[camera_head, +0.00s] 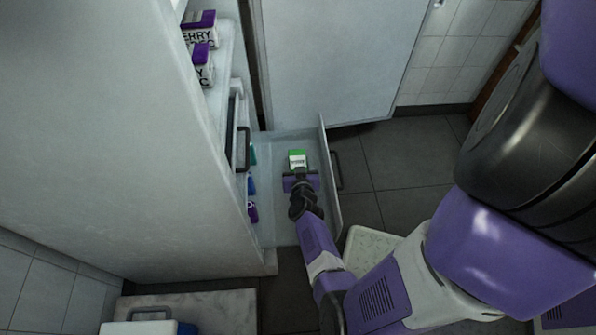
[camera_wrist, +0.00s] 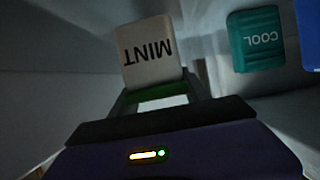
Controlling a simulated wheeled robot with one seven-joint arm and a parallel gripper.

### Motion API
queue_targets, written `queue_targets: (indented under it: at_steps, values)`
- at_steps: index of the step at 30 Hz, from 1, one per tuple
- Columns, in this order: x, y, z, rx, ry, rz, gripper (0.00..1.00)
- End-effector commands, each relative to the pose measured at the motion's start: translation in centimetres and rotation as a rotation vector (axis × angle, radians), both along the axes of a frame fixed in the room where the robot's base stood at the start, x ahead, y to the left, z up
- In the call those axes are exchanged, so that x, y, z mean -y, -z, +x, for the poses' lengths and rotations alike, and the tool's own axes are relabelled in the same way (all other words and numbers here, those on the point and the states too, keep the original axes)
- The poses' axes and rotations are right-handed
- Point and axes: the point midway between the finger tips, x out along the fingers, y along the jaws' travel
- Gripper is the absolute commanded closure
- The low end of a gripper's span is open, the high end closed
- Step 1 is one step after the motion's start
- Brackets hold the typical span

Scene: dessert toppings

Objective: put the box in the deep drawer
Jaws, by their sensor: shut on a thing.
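A small white box with a green end (camera_head: 297,160) is held over or inside the open deep drawer (camera_head: 280,220). In the wrist view the box (camera_wrist: 150,53) shows the word MINT upside down, with a green strip near the jaws. My gripper (camera_head: 299,172) is shut on the box; it also shows in the wrist view (camera_wrist: 160,97). The box is within the drawer's outline in the head view. I cannot tell whether the box touches the drawer floor.
A teal container marked COOL (camera_wrist: 257,40), a blue one (camera_wrist: 309,30) and a purple one (camera_head: 252,212) stand along the drawer's left side. White and purple boxes (camera_head: 199,65) sit on a shelf above. An open door (camera_head: 340,55) stands behind the drawer.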

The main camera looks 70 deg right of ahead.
Motion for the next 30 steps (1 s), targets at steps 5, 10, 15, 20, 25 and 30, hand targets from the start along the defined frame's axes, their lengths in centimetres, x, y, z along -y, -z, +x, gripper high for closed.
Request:
queue_targets:
  at_steps: [5, 10, 15, 20, 25, 30]
  values:
    - [0.1, 3.1, 0.0, -0.002, -0.001, -0.002, 1.00]
    - [0.1, 3.6, 0.0, 0.000, 0.000, -0.002, 1.00]
    - [0.1, 3.5, 0.0, 0.000, 0.001, -0.002, 1.00]
    - [0.0, 3.9, 0.0, 0.000, 0.000, 0.000, 0.40]
    - [0.0, 3.8, 0.0, 0.000, 0.000, 0.000, 0.24]
    - [0.0, 3.8, 0.0, 0.000, 0.000, 0.000, 0.24]
